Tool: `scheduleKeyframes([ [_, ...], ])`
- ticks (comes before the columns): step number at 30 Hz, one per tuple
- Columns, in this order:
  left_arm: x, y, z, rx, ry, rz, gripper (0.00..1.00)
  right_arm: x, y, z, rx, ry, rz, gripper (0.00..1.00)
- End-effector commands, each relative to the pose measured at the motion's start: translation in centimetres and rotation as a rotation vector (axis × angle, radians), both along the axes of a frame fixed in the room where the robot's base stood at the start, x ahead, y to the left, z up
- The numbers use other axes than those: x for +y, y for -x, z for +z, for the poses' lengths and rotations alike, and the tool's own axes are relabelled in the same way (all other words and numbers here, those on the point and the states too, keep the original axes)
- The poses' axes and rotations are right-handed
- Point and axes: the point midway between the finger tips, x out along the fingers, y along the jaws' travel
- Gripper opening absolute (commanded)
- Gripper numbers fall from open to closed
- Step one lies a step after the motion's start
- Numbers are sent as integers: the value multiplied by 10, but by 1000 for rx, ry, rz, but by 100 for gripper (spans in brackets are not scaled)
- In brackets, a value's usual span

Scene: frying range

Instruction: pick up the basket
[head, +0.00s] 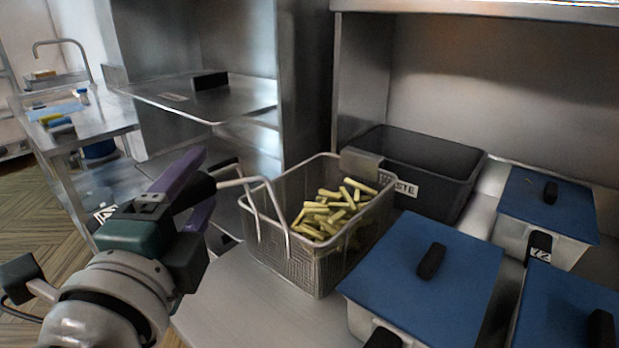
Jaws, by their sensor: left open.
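A wire-mesh frying basket (288,262) with several pale yellow fries (335,211) in it stands on the steel counter in the middle of the head view. Its wire handle (256,183) sticks out to the left and ends in a dark grip (197,188). My left gripper (198,186) is open, with its purple fingers on either side of the dark grip. I cannot tell whether the fingers touch it. My right gripper is not in view.
A black waste bin (440,163) stands right behind the basket. Containers with blue lids (440,275) stand close on its right. A steel shelf (225,100) is at the back left. The counter (235,305) is bare in front of the basket.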

Motion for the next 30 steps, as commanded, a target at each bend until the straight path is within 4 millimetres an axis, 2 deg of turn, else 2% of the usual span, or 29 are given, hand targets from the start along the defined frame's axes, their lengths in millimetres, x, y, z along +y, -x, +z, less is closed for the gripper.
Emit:
scheduleKeyframes([
  [8,-2,1,0,0,0,0,65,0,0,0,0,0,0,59],
  [25,-1,1,0,0,0,0,2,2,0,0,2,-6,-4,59],
  [30,-1,1,0,0,0,0,0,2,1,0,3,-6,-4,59],
])
